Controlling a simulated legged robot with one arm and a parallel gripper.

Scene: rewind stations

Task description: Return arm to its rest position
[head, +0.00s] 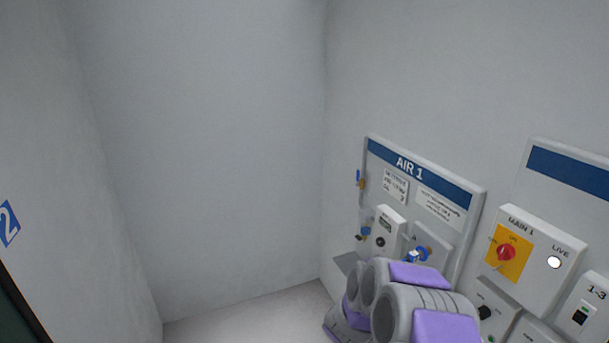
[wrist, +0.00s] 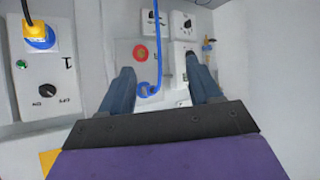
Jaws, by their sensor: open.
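My gripper (wrist: 165,95) shows in the wrist view with its two dark blue fingers spread wide apart. It is open. A blue hose (wrist: 157,60) hangs down in the gap between the fingers in that picture and curls at its lower end; I see no finger closed on it. In the head view my grey and purple arm (head: 405,298) is folded at the lower right, in front of the AIR 1 panel (head: 456,192). The fingers are not visible in the head view.
Right of the AIR 1 panel is the MAIN 1 box (head: 572,235) with a red knob on yellow. In the wrist view a white box (wrist: 30,85) with a black knob and yellow-blue plug is at the left. Bare floor (head: 245,318) lies in the corner.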

